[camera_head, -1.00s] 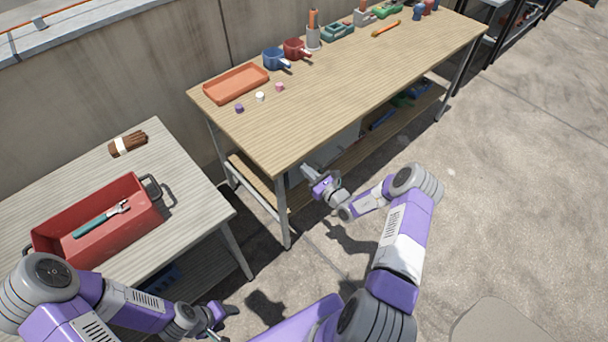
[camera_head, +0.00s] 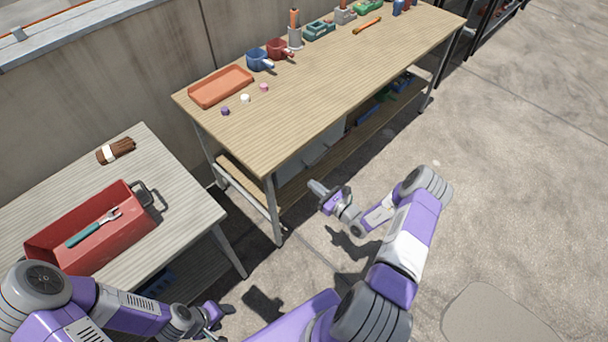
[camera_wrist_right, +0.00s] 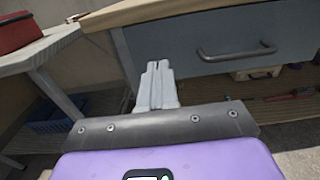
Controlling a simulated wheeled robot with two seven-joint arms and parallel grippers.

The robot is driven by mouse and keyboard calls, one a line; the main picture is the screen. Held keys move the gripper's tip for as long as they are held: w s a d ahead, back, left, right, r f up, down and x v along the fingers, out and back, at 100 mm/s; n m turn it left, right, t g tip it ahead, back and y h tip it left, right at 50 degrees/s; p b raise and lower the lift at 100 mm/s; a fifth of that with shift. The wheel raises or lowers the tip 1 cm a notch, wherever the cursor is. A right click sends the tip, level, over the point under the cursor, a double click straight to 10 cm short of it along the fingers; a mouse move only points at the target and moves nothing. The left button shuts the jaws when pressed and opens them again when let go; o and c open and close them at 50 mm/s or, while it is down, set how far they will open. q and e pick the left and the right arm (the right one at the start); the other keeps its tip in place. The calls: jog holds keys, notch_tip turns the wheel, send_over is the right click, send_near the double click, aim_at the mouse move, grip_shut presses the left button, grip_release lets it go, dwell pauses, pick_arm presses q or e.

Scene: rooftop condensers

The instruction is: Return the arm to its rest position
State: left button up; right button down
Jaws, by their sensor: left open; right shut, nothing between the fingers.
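My right gripper (camera_head: 317,190) is in front of the long wooden workbench, below its top. Its fingers are shut and empty in the right wrist view (camera_wrist_right: 158,72). My left gripper (camera_head: 216,316) is low at the bottom of the head view, in front of the grey table. It is open, and nothing shows between its fingers. Both grippers are apart from the tables.
The wooden workbench (camera_head: 300,103) carries an orange tray (camera_head: 220,87), mugs and tools. Its drawer (camera_wrist_right: 225,45) is in front of my right gripper. A red toolbox (camera_head: 90,248) with a teal-handled tool stands on the grey table (camera_head: 185,180). Open floor lies to the right.

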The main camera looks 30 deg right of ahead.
jog(key=shift+v, duration=1.9)
jog(key=s+a+f+n+g+y, duration=0.1)
jog(key=s+a+n+g+y, duration=0.25)
jog(key=a, duration=0.35)
jog(key=s+a+f+n+g+y, duration=0.1)
jog(key=s+a+n+g+y, duration=0.1)
jog(key=a+n+g, duration=0.4)
jog(key=s+a+f+n+g+y, duration=0.1)
jog(key=s+a+g+y, duration=0.2)
jog(key=a, duration=0.6)
jog(key=s+a+n+g+h, duration=0.2)
jog(key=s+n+h, duration=0.2)
jog(key=n, duration=0.6)
jog(key=s+a+f+n+g+h, duration=0.1)
jog(key=s+n+h, duration=0.3)
jog(key=n, duration=0.6)
jog(key=shift+s+a+g+h, duration=0.35)
jog(key=shift+s+a+g, duration=0.1)
jog(key=shift+a+g, duration=0.35)
jog(key=shift+f, duration=0.1)
